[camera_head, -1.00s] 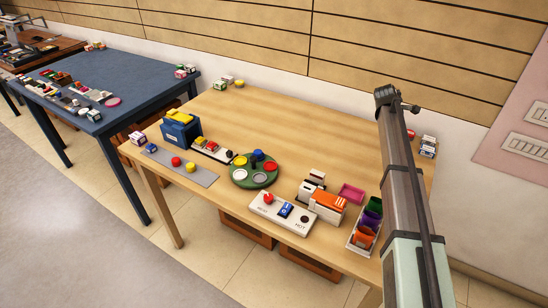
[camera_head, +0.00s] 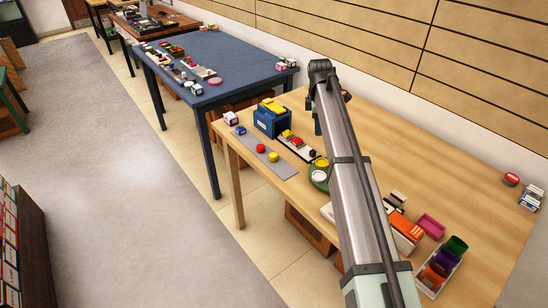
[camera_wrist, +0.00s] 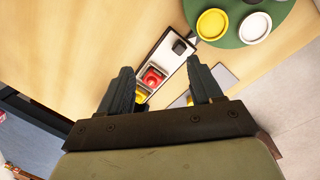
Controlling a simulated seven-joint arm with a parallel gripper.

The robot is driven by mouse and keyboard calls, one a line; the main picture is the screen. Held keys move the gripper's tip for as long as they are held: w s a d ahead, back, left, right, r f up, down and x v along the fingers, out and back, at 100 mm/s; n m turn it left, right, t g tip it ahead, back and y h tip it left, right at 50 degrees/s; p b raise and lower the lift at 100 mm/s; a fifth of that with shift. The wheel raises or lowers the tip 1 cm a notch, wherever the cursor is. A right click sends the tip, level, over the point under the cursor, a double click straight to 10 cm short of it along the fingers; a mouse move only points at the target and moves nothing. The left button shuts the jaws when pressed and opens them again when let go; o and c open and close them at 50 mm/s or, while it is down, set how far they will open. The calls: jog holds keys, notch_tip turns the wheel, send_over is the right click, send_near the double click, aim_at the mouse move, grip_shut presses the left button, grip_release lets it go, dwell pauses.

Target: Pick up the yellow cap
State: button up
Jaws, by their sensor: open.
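A round yellow cap (camera_head: 272,157) lies on the grey mat (camera_head: 287,170) near the table's left front edge, beside a red cap (camera_head: 260,148) and a blue one (camera_head: 240,130). In the wrist view, a yellow sliver beside the right finger (camera_wrist: 188,99) may be this cap, mostly hidden. Another round yellow piece (camera_head: 322,163) sits on the green disc (camera_wrist: 232,35). My gripper (camera_wrist: 160,68) is open and empty, above a white tray (camera_wrist: 172,42) with red, yellow and black pieces. In the head view, my arm partly hides the disc.
A blue box (camera_head: 271,122) with yellow pieces on top stands behind the mat. An orange-and-white box (camera_head: 407,232), a pink tray (camera_head: 431,226) and a bin of coloured cups (camera_head: 440,268) stand right of my arm. The table's rear middle is clear.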

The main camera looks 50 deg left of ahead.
notch_tip(320, 180, up, 2)
jog(key=n+g, duration=0.2)
send_over(274, 155)
notch_tip(274, 155, down, 14)
jog(key=shift+r, duration=0.1)
jog(key=c, duration=1.1)
jog(key=shift+w, duration=0.1)
notch_tip(274, 155, up, 10)
jog(key=f, duration=0.1)
jog(key=w+d+r+m, duration=0.1)
jog(key=w+d, duration=0.9)
jog(key=d, duration=0.4)
jog(key=shift+w+d, duration=0.3)
